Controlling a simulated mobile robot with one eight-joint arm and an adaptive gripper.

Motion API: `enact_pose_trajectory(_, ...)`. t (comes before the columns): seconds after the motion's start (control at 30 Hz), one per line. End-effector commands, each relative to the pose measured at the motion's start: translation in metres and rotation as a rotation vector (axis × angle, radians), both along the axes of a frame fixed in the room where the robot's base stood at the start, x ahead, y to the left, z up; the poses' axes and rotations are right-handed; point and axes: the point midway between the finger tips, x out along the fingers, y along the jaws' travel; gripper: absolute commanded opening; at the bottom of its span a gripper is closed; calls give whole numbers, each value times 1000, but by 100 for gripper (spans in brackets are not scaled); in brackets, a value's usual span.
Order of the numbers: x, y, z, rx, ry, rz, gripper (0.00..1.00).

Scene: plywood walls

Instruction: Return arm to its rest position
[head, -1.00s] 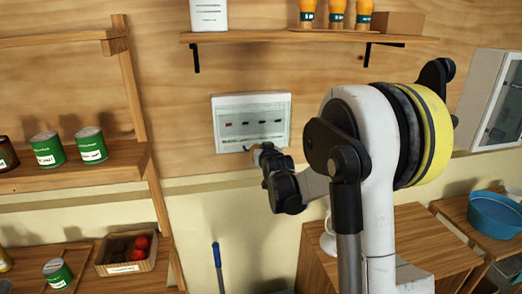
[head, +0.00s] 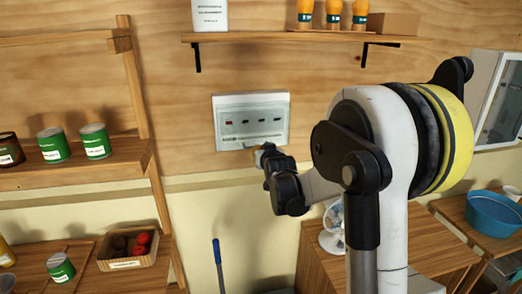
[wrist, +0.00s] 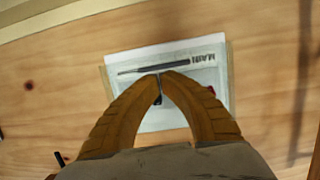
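A white breaker panel (head: 252,98) hangs on the plywood wall, with a row of switches behind a pale cover that looks closed. The leftmost switch is red. My gripper (head: 263,152) is at the panel's lower edge in the head view, small and partly hidden by my wrist. In the wrist view the panel (wrist: 146,125) appears upside down behind the fingers. My gripper (wrist: 160,77) has its two brown fingers arched inward with tips nearly meeting. No held object is clear between them; a thin dark upright shape shows there. Whether the tips touch the panel is unclear.
A wooden shelf rack (head: 140,150) with cans and a produce crate (head: 128,262) stands left. A shelf (head: 300,40) with bottles is above the panel. A wooden cabinet (head: 315,265) with a white fan (head: 332,225) is below right. A blue basin (head: 492,218) stands far right.

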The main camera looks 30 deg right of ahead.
Motion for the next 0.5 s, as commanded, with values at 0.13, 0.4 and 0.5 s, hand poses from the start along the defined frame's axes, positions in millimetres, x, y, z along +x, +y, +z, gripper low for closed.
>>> enact_pose_trajectory(0.13, -38, 11, 8, 0, 0, 0, 0)
enact_pose_trajectory(0.4, -78, 24, 17, 0, 0, 0, 0)
enact_pose_trajectory(0.5, -83, 25, 18, 0, 0, 0, 0)
